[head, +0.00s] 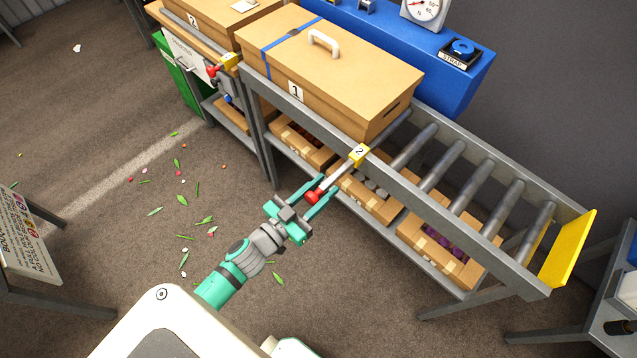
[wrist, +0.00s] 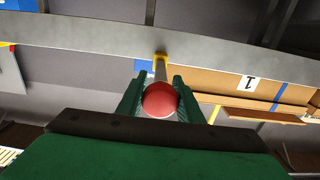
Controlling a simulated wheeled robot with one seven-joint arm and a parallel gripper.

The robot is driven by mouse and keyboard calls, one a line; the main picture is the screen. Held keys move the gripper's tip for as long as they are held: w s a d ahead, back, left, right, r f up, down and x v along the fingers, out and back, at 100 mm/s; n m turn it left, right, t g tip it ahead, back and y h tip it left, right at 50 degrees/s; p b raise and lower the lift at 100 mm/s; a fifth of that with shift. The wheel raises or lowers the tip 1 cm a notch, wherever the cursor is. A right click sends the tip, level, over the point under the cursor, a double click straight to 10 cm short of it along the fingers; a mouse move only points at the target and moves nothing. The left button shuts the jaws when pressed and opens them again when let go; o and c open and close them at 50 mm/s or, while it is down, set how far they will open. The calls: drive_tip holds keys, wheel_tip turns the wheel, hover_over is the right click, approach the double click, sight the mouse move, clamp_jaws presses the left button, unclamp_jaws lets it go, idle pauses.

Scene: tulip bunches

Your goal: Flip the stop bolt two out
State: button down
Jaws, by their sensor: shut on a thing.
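Stop bolt two is a grey rod with a red ball knob (head: 313,196) on the near rail of the roller conveyor. A yellow tag marked 2 (head: 358,154) sits at its rail end. The rod points from the rail down and out toward me. My gripper (head: 310,193) has its green fingers on both sides of the red knob and is shut on it. In the wrist view the red knob (wrist: 160,99) sits between the fingertips, with the yellow mount (wrist: 161,60) behind it.
A cardboard box marked 1 (head: 345,78) stands on the conveyor. Bare rollers (head: 440,160) lie to its right, up to a yellow end plate (head: 568,250). Another red-knobbed bolt (head: 212,71) is at the left. Open cartons (head: 440,250) sit on the lower shelf. Petals litter the open floor.

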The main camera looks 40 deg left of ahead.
drive_tip(key=shift+s+a, duration=0.1)
drive_tip(key=shift+s, duration=0.05)
drive_tip(key=c, duration=1.3)
unclamp_jaws()
drive_tip(key=s, duration=0.3)
drive_tip(key=s+a, duration=0.1)
drive_tip(key=s, duration=0.6)
drive_tip(key=shift+s+a, duration=0.3)
drive_tip(key=shift+s, duration=0.1)
drive_tip(key=s+d+f+g+y, duration=0.1)
drive_tip(key=s+d+f, duration=0.3)
drive_tip(key=s+d, duration=0.55)
drive_tip(key=shift+n+g+y, duration=0.7)
drive_tip(key=shift+n+y, duration=0.2)
drive_tip(key=d+r, duration=0.1)
drive_tip(key=d, duration=0.4)
drive_tip(key=s+d+r, duration=0.1)
drive_tip(key=d, duration=0.4)
drive_tip(key=s+d+r, duration=0.1)
drive_tip(key=d, duration=0.5)
drive_tip(key=shift+d+r, duration=0.1)
drive_tip(key=shift+r, duration=0.05)
